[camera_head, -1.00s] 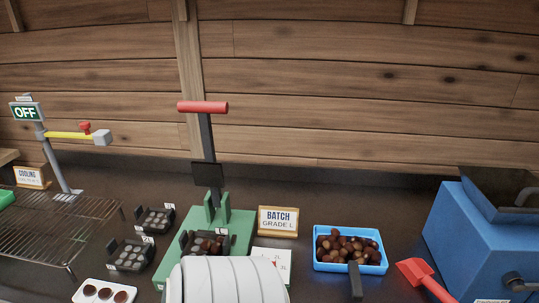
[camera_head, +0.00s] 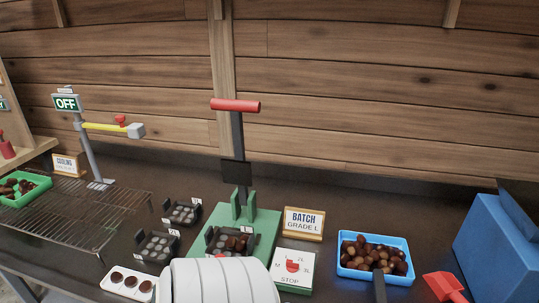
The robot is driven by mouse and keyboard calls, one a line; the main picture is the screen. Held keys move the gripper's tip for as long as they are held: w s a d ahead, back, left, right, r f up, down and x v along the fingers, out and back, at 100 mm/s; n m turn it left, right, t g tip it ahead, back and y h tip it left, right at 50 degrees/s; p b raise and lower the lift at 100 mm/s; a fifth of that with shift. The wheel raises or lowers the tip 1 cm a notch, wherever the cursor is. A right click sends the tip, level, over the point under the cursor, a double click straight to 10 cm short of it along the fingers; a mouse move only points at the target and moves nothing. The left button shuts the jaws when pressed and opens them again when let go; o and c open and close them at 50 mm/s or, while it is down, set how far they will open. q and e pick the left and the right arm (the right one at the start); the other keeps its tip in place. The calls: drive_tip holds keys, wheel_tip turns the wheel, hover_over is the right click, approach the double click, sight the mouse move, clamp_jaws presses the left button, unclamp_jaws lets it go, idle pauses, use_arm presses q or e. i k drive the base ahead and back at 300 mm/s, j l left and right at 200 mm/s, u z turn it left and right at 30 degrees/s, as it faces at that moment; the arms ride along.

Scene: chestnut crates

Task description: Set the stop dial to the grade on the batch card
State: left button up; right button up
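Neither of my grippers is in view. A white ribbed part of mine covers the bottom middle, left of the dial.
The green press base (camera_head: 263,231) with its red-handled lever (camera_head: 235,106) stands left of the dial. A blue tray of chestnuts (camera_head: 345,270) with a dark handle and a red scoop (camera_head: 445,286) are to the right. A wire rack (camera_head: 75,220) and "OFF" sign (camera_head: 66,103) are left.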

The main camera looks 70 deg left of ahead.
sight(292, 267)
drive_tip(key=j+u, duration=0.15)
drive_tip(key=u, duration=0.35)
drive_tip(key=i+j+u, duration=0.1)
drive_tip(key=u, duration=0.4)
drive_tip(key=j+u, duration=0.1)
drive_tip(key=u, duration=0.4)
drive_tip(key=i+u, duration=0.15)
drive_tip(key=u, duration=0.3)
